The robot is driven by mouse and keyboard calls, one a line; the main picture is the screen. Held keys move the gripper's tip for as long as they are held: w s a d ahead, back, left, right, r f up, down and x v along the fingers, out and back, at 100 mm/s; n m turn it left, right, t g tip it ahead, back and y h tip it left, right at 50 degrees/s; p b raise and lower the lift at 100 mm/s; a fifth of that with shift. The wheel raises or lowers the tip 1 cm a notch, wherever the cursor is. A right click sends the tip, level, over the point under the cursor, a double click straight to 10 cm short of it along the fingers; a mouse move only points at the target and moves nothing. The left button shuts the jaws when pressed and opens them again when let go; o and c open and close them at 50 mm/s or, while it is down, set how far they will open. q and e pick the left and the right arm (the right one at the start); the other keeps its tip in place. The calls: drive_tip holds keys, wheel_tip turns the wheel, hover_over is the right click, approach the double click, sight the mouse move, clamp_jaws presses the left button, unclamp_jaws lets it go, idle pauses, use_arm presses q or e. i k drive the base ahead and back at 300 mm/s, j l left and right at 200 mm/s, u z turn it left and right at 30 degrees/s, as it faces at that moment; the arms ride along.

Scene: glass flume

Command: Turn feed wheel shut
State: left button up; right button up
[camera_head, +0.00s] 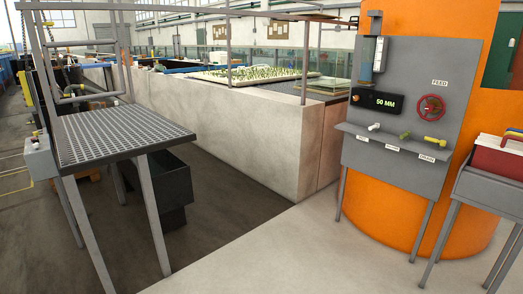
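The feed wheel (431,107) is a small red handwheel on the right side of a grey upright panel (410,75). A white label reading FEED (440,83) sits just above it. A black display (377,101) to its left reads 50 MM. The panel stands in front of a large orange cylinder (395,215). Whether the wheel is open or shut cannot be told. Neither of my grippers is in view, and nothing touches the wheel.
Below the wheel, a shelf carries several small valves (404,136) with labels. A grated platform (115,130) stands left, beside a long pale wall (225,130). The floor before the panel (300,250) is clear.

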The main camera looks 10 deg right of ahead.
sight(430, 108)
drive_tip(key=i+l+z, duration=0.2)
drive_tip(key=i+z, duration=0.65)
drive_tip(key=i, duration=0.15)
drive_tip(key=i+j+z, duration=0.15)
drive_tip(key=i+z, duration=0.25)
drive_tip(key=i+j+z, duration=0.3)
drive_tip(key=i+z, duration=0.15)
drive_tip(key=i, duration=0.15)
